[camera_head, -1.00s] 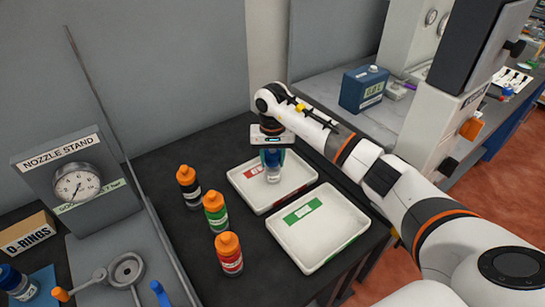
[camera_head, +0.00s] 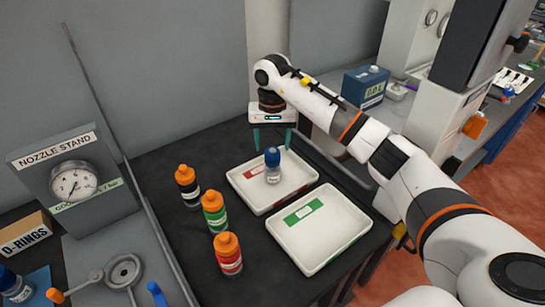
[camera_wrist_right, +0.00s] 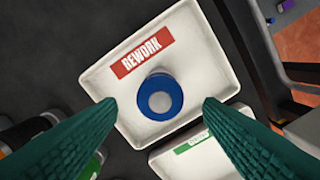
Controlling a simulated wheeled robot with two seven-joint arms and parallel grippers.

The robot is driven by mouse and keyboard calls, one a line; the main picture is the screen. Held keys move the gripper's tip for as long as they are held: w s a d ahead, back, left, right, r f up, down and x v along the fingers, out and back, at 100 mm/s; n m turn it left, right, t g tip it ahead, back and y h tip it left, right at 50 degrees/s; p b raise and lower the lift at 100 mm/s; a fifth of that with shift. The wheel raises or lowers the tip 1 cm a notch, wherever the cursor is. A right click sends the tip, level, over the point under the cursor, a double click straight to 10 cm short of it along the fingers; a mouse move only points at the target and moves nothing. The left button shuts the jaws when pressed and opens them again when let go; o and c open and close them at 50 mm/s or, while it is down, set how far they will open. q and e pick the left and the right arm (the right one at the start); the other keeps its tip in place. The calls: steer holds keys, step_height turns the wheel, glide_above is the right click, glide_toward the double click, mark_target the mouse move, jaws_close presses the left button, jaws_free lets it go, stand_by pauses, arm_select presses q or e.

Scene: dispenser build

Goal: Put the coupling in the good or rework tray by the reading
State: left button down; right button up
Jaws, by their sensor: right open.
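The coupling (camera_head: 272,168), with a blue top and pale metallic body, stands upright in the white rework tray (camera_head: 297,178), which has a red label. The right wrist view shows the coupling (camera_wrist_right: 160,97) from above, next to the word REWORK. The good tray (camera_head: 340,228), with a green label, is empty and nearer. My right gripper (camera_head: 272,141) is open above and behind the coupling, its teal fingers apart from it. My left gripper is out of view. The nozzle stand's gauge (camera_head: 74,183) is at left; its reading is too small to tell.
Three orange-capped bottles, black (camera_head: 189,188), green (camera_head: 214,213) and red (camera_head: 228,256), stand left of the trays. An O-rings box (camera_head: 25,235) is at far left. A blue device (camera_head: 365,88) with a display stands on the back bench.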

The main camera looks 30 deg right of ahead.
step_height(320, 180, up, 6)
steer(key=shift+f+b, duration=0.1)
steer(key=shift+b, duration=0.35)
